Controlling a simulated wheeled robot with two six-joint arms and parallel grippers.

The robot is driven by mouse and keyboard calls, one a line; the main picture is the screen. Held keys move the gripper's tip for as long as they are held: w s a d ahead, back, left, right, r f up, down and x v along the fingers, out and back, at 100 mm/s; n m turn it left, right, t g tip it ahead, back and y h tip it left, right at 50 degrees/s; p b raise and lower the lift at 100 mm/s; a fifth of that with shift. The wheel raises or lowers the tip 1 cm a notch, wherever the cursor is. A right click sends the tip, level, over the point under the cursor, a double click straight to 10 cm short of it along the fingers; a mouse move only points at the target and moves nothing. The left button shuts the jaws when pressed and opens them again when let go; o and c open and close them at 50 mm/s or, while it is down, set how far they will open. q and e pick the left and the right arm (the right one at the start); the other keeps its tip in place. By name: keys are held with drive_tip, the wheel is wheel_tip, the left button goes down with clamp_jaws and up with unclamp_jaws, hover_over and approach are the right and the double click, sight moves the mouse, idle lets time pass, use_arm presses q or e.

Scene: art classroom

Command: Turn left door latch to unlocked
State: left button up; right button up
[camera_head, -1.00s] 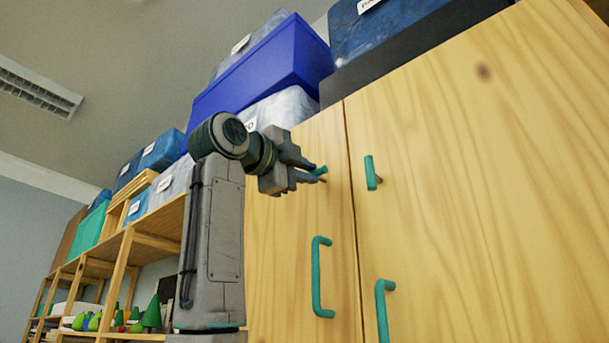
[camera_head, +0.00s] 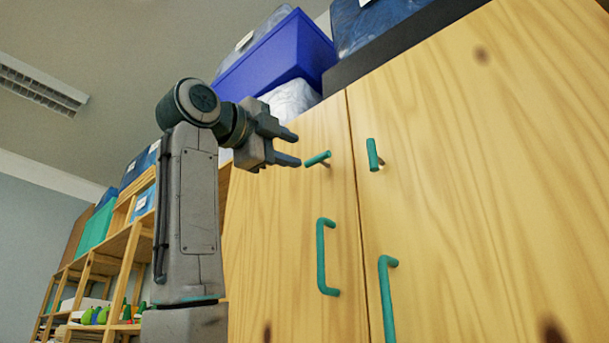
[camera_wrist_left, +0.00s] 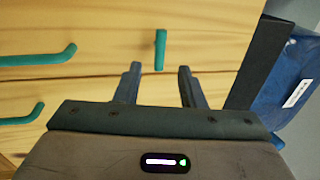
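The left door (camera_head: 290,230) of the wooden cabinet carries a short green latch (camera_head: 318,158) near its top, lying nearly level and slightly tilted. The latch also shows in the wrist view (camera_wrist_left: 160,50), lined up with the gap between my fingers. My left gripper (camera_head: 293,148) is open and empty, just left of the latch in the head view; the fingers look apart from it. The right door (camera_head: 460,170) has a similar latch (camera_head: 373,154), standing nearly upright. My right gripper is not in view.
Green handles sit below the latches on the left door (camera_head: 321,256) and right door (camera_head: 386,298). A blue bin (camera_head: 275,55) and a dark box (camera_head: 400,45) rest on the cabinet. A wooden shelf (camera_head: 115,245) stands at the left.

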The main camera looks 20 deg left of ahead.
use_arm(q)
drive_tip(key=b+v, duration=0.1)
drive_tip(key=v, duration=0.3)
drive_tip(key=shift+s+a, duration=0.1)
drive_tip(key=shift+s, duration=0.1)
drive_tip(key=shift+f, duration=0.1)
idle(0.4)
